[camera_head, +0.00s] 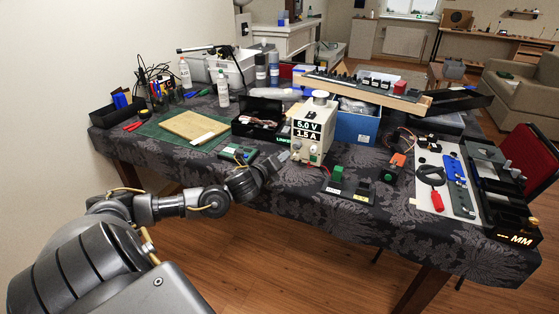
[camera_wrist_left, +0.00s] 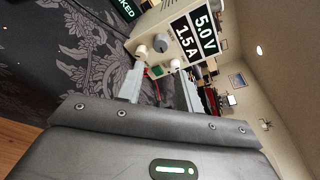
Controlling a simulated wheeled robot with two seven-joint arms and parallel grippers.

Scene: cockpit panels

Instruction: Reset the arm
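My left arm reaches in from the lower left in the head view, and its gripper (camera_head: 282,158) is at the front of the table. The gripper points at the lower front of a cream power supply (camera_head: 312,128) whose display reads 5.0 V and 1.5 A. In the left wrist view the two pale fingers of the left gripper (camera_wrist_left: 160,72) stand apart with nothing between them. The power supply (camera_wrist_left: 165,25) with its knobs lies just beyond the fingertips; I cannot tell whether they touch it. My right gripper is in neither view.
A small green-topped device (camera_head: 238,154) lies left of the gripper. A wooden board (camera_head: 194,126) rests on a green mat (camera_head: 160,133). Dark and green blocks (camera_head: 337,174) sit right of the power supply. A white panel with tools (camera_head: 446,180) is at the right. Floor in front is clear.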

